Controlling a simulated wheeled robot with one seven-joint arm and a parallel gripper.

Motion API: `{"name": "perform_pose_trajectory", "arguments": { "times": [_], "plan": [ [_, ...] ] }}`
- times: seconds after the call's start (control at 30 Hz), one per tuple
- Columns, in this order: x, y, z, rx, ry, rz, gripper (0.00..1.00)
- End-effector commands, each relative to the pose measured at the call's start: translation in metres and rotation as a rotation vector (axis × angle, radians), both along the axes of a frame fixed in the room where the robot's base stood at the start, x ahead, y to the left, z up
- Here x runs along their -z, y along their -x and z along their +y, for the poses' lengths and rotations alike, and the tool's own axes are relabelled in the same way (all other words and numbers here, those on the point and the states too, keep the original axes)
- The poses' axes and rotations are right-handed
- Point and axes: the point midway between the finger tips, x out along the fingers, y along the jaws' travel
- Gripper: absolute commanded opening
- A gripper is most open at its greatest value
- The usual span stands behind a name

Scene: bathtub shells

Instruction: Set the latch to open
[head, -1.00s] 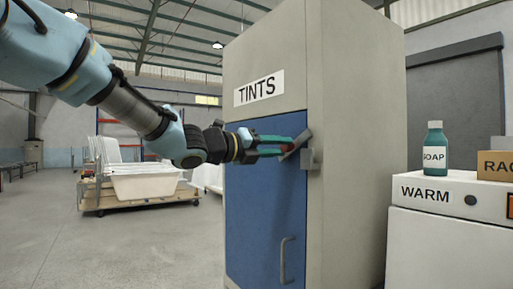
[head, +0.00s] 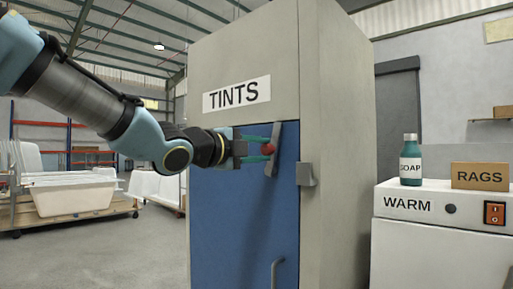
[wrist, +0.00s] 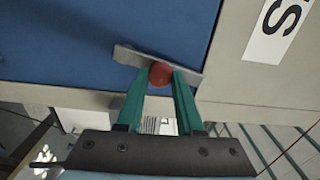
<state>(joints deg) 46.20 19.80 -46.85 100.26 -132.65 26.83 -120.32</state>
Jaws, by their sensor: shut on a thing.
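The latch is a grey metal bar (head: 275,158) with a red knob (head: 268,149), on the blue door (head: 235,215) of the TINTS cabinet. In the head view the bar stands nearly upright, its top leaning slightly right. It is apart from the grey catch bracket (head: 306,175) on the cabinet's frame. My gripper (head: 266,147) has its green fingers closed on the red knob. The wrist view shows the knob (wrist: 160,74) between the fingertips, with the bar (wrist: 190,77) behind it. The bar's pivot is not clearly visible.
The door's handle (head: 276,275) is below the latch. On the right, a white WARM unit (head: 420,235) carries a soap bottle (head: 410,160) and a RAGS box (head: 485,176). A cart with white tubs (head: 72,196) stands at the left. The floor left of the cabinet is clear.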

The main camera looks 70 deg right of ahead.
Motion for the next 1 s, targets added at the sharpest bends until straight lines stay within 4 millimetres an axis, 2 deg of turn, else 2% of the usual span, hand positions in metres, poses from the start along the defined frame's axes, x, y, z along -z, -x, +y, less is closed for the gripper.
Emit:
{"name": "perform_pose_trajectory", "arguments": {
  "times": [0.67,0.7,0.93,1.0],
  "plan": [
    [-0.0004,-0.0022,-0.0014,-0.002,-0.023,0.059,0.0],
    [-0.0004,-0.0023,-0.0014,-0.003,-0.023,0.059,0.38],
    [-0.0005,-0.0017,-0.0013,-0.002,-0.023,0.058,0.64],
    [-0.0006,-0.0015,-0.0013,-0.001,-0.023,0.058,0.66]
  ]
}}
